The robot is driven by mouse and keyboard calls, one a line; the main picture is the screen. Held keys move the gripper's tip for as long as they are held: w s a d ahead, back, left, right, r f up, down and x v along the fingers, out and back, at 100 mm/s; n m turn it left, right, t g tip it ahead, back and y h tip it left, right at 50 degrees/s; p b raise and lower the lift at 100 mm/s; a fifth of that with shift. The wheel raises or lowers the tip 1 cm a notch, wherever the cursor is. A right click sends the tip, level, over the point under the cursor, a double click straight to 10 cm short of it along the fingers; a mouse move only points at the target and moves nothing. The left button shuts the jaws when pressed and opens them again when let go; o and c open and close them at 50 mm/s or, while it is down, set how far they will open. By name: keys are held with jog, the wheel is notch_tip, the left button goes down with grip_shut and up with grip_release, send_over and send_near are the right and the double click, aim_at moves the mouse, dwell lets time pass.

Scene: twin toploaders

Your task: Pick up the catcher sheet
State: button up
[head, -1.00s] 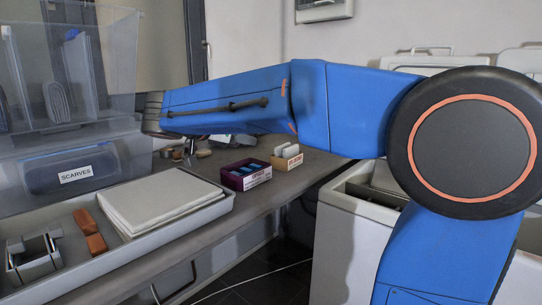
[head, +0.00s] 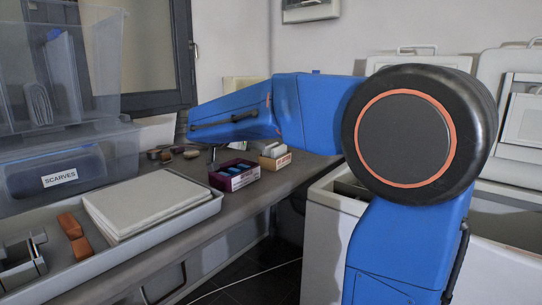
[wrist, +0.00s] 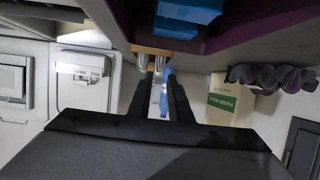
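I cannot tell for sure which thing is the catcher sheet. Pale flat pieces (head: 273,149) stand in a small tan box (head: 274,163) with an orange label on the counter. Next to it is a purple box (head: 234,175) with blue pieces inside; it also shows at the top of the wrist view (wrist: 230,20), with blue pieces (wrist: 188,14). My gripper (wrist: 162,92) shows two dark fingers set apart, with nothing visibly held between them. In the head view my blue arm hides most of the gripper, above the counter near the purple box.
White toploaders (head: 335,250) stand right of the counter. A twisted dark cloth (wrist: 272,78) shows in the wrist view.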

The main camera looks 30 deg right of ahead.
jog(key=shift+f+x, duration=0.1)
jog(key=shift+x, duration=1.2)
jog(key=shift+f+x, duration=0.15)
jog(key=shift+x, duration=1.2)
jog(key=shift+s, duration=0.15)
grip_shut()
